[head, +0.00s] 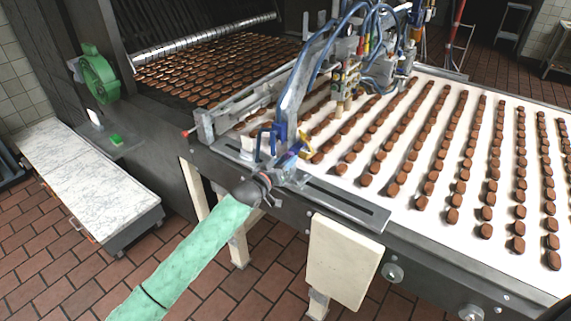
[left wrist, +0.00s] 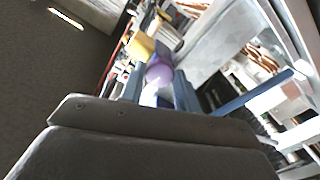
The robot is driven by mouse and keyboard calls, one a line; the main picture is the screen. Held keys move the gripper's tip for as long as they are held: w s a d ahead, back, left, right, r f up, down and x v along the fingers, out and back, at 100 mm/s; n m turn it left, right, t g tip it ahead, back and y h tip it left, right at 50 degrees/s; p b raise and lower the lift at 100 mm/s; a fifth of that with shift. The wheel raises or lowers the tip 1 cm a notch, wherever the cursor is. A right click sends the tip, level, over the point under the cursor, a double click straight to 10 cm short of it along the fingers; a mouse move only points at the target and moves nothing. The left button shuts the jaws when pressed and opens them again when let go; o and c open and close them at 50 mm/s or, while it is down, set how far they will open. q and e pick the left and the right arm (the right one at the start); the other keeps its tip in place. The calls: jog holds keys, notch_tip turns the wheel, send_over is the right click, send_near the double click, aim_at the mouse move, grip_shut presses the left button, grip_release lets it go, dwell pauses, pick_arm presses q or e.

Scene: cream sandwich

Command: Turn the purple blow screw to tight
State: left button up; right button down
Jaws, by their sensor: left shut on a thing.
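The purple blow screw (left wrist: 159,72) shows in the left wrist view as a rounded purple knob between the two bluish fingers of my left gripper (left wrist: 159,88). The fingers are shut on it from both sides. In the head view, my left gripper (head: 268,182) is at the front edge of the conveyor machine, below the metal bracket. There the purple screw is not clearly visible. A yellow part (left wrist: 143,46) is just beyond the purple screw in the wrist view. How far the screw is turned cannot be told. My right gripper is not in view.
The depositor head (head: 345,75) with blue hoses stands over the conveyor (head: 400,215), which carries rows of chocolates. A blue handle (head: 265,141) and a yellow part (head: 302,147) are close above my gripper. A marble-topped counter (head: 85,175) is at left.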

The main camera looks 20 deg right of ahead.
pick_arm(q)
jog(key=m+b, duration=0.6)
jog(key=m, duration=0.8)
jog(key=shift+w+a+b, duration=0.1)
jog(key=shift+b, duration=0.3)
jog(key=shift+m, duration=0.8)
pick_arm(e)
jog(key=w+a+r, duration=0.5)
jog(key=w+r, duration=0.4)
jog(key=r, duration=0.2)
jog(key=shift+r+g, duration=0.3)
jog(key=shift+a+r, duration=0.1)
pick_arm(q)
jog(key=o, duration=1)
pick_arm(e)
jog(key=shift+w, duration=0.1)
pick_arm(q)
jog(key=b+v, duration=0.3)
jog(key=v, duration=0.4)
jog(key=shift+s+a, duration=0.3)
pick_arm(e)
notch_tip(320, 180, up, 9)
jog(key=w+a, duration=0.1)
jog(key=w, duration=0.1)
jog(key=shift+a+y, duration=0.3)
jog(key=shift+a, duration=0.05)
